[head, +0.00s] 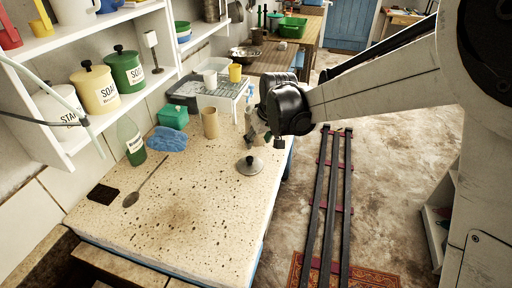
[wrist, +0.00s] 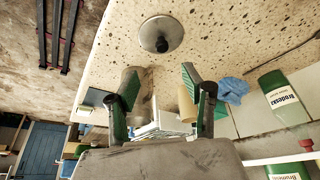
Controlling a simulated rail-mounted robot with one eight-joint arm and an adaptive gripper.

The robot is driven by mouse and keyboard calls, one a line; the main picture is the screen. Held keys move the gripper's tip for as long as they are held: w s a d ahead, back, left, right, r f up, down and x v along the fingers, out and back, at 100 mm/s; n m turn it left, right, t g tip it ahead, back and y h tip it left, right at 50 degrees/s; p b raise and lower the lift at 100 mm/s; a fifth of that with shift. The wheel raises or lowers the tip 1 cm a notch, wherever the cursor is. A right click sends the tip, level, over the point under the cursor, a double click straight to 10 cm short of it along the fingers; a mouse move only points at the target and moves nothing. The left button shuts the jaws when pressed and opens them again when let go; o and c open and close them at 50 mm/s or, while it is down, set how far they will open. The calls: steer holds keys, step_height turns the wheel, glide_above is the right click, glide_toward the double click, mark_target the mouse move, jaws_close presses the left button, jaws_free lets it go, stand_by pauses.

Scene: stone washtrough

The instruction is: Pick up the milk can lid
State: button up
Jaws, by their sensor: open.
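The milk can lid (head: 249,165) is a round grey metal disc with a dark knob, lying on the speckled stone counter (head: 190,215) near its right edge. In the wrist view the lid (wrist: 161,34) shows beyond the fingertips, knob facing the camera. My gripper (head: 258,138) is above the counter, behind the lid in the head view. It also shows in the wrist view (wrist: 158,78), with its green-padded fingers spread wide and nothing between them. The lid and the fingers are apart.
A brown cylinder (head: 210,123), green box (head: 173,116), blue cloth (head: 166,139), green bottle (head: 131,141), long spoon (head: 145,182) and dark sponge (head: 103,195) lie or stand left of the lid. A dish rack (head: 222,92) stands behind. The counter's front is clear.

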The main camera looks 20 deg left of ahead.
glide_toward(250, 158)
steer(key=x, duration=0.5)
steer(key=shift+d, duration=0.15)
steer(key=shift+a+x, duration=0.25)
steer(key=shift+x, duration=1.65)
steer(key=shift+w+a+f, duration=0.15)
steer(key=shift+w+f, duration=0.1)
steer(key=shift+f, duration=0.4)
jaws_close()
steer(key=shift+r, duration=0.1)
